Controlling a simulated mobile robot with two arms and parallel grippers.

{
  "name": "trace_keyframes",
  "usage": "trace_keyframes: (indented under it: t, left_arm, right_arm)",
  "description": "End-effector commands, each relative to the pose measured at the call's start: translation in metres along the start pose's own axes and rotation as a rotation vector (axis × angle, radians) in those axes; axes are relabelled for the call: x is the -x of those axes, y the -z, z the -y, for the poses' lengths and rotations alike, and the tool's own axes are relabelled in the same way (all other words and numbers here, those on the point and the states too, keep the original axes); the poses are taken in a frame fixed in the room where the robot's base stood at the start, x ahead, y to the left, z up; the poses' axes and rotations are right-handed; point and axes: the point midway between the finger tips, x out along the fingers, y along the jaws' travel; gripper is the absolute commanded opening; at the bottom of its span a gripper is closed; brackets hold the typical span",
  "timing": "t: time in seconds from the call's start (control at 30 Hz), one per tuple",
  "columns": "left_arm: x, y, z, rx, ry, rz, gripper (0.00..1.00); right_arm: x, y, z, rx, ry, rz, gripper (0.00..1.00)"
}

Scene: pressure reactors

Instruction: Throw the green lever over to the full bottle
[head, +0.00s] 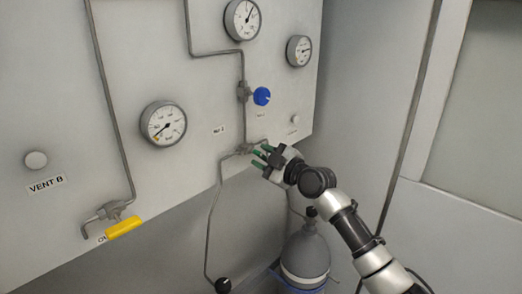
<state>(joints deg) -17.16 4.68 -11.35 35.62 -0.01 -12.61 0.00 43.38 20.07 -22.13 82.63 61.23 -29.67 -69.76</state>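My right gripper (262,156) reaches in from the lower right to the pipe junction under the blue knob, at the lower edge of the panel. Several small green pieces show at its fingertips. The green lever is among or behind them, but I cannot tell lever from fingertips, nor whether the fingers touch it. A grey gas bottle (306,254) with a white band stands below, partly behind my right arm. A second bottle shows only as a black valve top (222,285) at the bottom edge. No label shows which bottle is full. My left gripper is not in view.
The grey panel (75,130) carries round gauges (163,123), a blue knob (261,96), and a yellow lever (123,228) at the lower left. Thin pipes run from the junction (243,149) down to the bottles. The wall right of the panel is bare.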

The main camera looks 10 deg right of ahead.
Motion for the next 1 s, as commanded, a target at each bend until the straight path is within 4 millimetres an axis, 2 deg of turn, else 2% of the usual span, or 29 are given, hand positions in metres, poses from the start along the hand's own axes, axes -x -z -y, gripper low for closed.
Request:
trace_keyframes:
  t: [0.13, 0.43, 0.7, 1.0]
  left_arm:
    - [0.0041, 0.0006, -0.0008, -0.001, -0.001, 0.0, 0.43]
    - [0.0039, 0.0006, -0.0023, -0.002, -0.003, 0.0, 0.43]
    - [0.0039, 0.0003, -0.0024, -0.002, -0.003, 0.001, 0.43]
    - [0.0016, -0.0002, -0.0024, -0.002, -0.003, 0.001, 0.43]
  right_arm:
    - [-0.0088, 0.0006, 0.0004, -0.001, 0.002, 0.0, 0.39]
    - [-0.0103, -0.0003, 0.001, 0.0, 0.001, 0.0, 0.39]
    - [-0.0101, -0.0003, 0.0008, 0.0, 0.001, 0.001, 0.0]
    - [-0.01, -0.0009, 0.0014, -0.018, 0.001, 0.001, 0.0]
